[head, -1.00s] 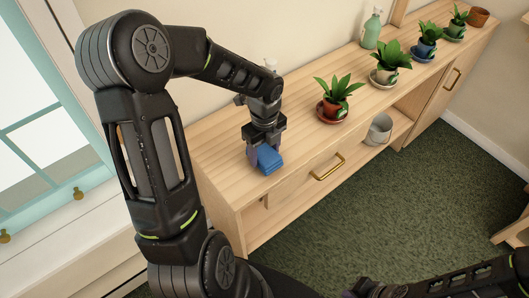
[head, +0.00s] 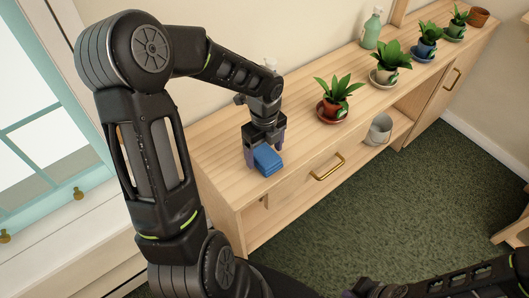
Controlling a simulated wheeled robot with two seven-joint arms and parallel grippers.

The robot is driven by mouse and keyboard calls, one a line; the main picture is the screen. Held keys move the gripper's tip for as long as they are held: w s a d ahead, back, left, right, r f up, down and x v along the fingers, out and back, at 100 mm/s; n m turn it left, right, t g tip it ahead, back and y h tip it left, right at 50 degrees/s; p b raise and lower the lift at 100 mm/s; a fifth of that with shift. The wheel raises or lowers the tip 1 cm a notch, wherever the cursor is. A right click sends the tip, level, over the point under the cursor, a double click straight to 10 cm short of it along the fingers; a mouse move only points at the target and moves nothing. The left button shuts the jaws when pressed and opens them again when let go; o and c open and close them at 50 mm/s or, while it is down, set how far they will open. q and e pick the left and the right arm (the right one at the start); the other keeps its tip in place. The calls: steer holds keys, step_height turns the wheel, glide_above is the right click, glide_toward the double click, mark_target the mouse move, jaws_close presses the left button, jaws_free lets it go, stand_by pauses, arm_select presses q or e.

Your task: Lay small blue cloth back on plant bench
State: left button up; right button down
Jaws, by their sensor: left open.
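The small blue cloth (head: 268,161) is a folded stack lying on the wooden plant bench (head: 215,158), near the front edge at its left part. My left gripper (head: 265,153) points down just above and around the cloth. Its fingers are spread apart, one at the cloth's left side and one at its back right. I cannot tell whether a finger still touches the cloth. My right arm (head: 460,280) shows at the lower right corner, and its fingertips are not visible.
A plant in a red pot (head: 333,107) stands right of the cloth. More potted plants, a green bottle (head: 371,28) and a brown pot (head: 478,16) stand farther along. A grey bucket (head: 379,129) sits on the open shelf. A brass handle (head: 327,167) juts from the bench front.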

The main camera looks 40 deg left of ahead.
mark_target(265, 154)
arm_select(q)
step_height(265, 154, up, 11)
stand_by(0.3)
stand_by(0.5)
